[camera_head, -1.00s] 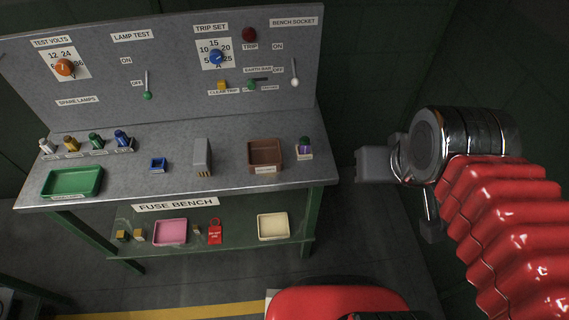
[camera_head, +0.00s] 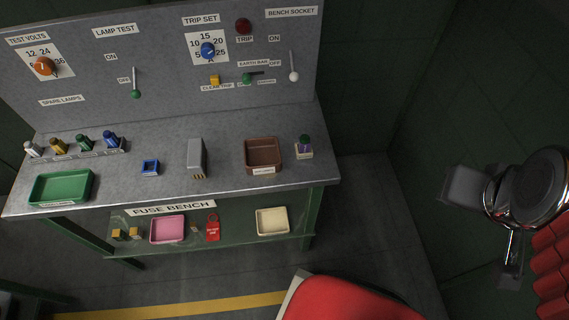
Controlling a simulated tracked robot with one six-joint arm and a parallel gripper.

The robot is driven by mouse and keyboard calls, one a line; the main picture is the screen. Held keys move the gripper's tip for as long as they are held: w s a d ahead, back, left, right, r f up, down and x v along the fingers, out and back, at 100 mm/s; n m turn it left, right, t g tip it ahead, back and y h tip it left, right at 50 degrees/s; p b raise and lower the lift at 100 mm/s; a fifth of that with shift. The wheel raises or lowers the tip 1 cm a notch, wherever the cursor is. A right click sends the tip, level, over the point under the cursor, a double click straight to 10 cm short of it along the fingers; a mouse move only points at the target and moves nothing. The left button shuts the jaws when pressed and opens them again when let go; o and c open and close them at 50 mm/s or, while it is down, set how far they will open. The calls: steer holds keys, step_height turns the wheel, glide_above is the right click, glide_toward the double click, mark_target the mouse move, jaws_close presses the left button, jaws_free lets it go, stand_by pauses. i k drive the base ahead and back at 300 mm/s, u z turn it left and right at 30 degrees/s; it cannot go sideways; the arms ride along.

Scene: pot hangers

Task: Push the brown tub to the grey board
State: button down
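The brown tub (camera_head: 263,142) stands upright on the right part of the metal bench top, with a small label on its front. The grey board (camera_head: 165,75) is the tall panel behind the bench top, carrying dials, levers and labels. A strip of bare bench top lies between the tub and the board. My gripper (camera_head: 488,230) is at the far right, well away from the bench and tub. Its two grey jaws stand apart with nothing between them. The tub's underside is hidden.
A small holder with a green-and-purple piece (camera_head: 304,148) stands just right of the tub. A green tray (camera_head: 61,187) is at the far left. Pink and cream trays lie on the shelf below.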

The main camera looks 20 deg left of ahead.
mark_target(262, 155)
steer(key=z, duration=0.35)
steer(key=k, duration=0.65)
steer(key=u, duration=2.4)
steer(key=i, duration=0.9)
